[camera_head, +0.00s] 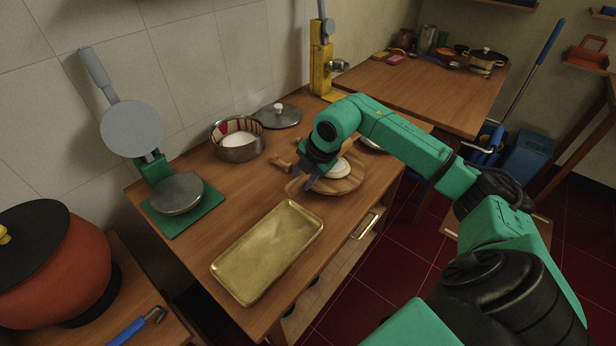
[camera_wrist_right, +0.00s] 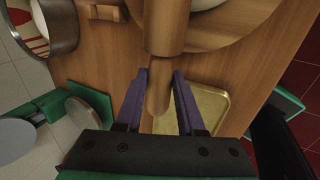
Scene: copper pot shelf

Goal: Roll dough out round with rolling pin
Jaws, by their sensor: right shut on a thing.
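The rolling pin (camera_wrist_right: 168,28) is pale wood, and its near handle (camera_wrist_right: 159,98) lies between the two fingers of my right gripper (camera_wrist_right: 158,82) in the right wrist view. The gripper (camera_head: 314,176) is shut on that handle. In the head view it is over the left side of a round wooden board (camera_head: 349,184), and it hides most of the pin. The pale, flat round dough (camera_head: 339,170) lies on the board, just right of the gripper. In the right wrist view only an edge of the dough (camera_wrist_right: 204,4) shows. My left gripper is out of view.
A brass tray (camera_head: 268,250) lies in front of the board. A pot (camera_head: 240,153) with a striped cloth, a lid (camera_head: 279,116) and a small wooden piece (camera_head: 280,164) are behind. A press (camera_head: 177,194) on a green base stands at left.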

